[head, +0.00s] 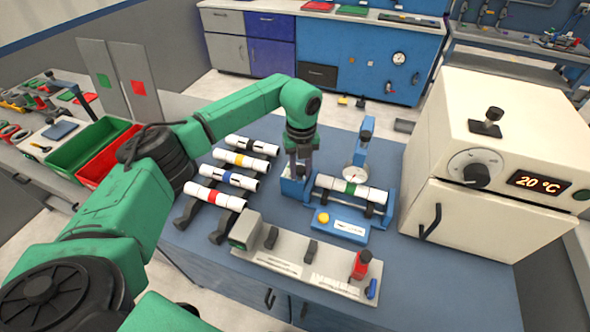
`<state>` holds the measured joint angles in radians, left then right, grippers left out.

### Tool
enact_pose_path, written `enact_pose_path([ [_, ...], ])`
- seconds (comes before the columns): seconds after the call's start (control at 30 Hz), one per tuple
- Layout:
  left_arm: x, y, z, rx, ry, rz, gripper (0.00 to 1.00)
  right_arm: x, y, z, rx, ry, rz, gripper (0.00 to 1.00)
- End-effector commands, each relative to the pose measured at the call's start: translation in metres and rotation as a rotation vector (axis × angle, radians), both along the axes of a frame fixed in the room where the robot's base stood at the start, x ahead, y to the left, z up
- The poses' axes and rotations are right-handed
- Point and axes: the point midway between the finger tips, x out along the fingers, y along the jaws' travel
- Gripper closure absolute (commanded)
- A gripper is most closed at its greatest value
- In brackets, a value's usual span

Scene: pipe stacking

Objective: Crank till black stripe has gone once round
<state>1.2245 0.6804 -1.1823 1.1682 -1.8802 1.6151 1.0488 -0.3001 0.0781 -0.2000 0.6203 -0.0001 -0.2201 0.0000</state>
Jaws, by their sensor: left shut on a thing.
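A white pipe with a green band (350,188) lies across the blue rig (375,212) on the bench. A dial gauge (355,173) on a blue post (365,140) stands over the pipe. I cannot make out a black stripe on this pipe. My left gripper (299,172) points down at the blue housing (294,188) at the pipe's left end. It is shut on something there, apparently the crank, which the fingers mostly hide. My right gripper is not in view.
Several banded white pipes (228,181) lie on a rack to the left. A grey fixture with a red clamp (361,264) stands in front, and a yellow button box (323,217) is near the rig. A white oven (490,150) stands right. Green (88,144) and red bins are left.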

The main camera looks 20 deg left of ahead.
Motion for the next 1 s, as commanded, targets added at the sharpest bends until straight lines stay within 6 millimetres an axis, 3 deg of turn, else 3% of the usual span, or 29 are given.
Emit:
enact_pose_path([
  [0.6, 0.025, -0.017, 0.004, -0.005, -0.01, 0.563, 1.0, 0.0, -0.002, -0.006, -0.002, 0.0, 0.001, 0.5],
  [1.0, 0.034, -0.02, 0.004, -0.004, -0.009, 0.767, 1.0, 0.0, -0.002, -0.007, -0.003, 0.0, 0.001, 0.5],
])
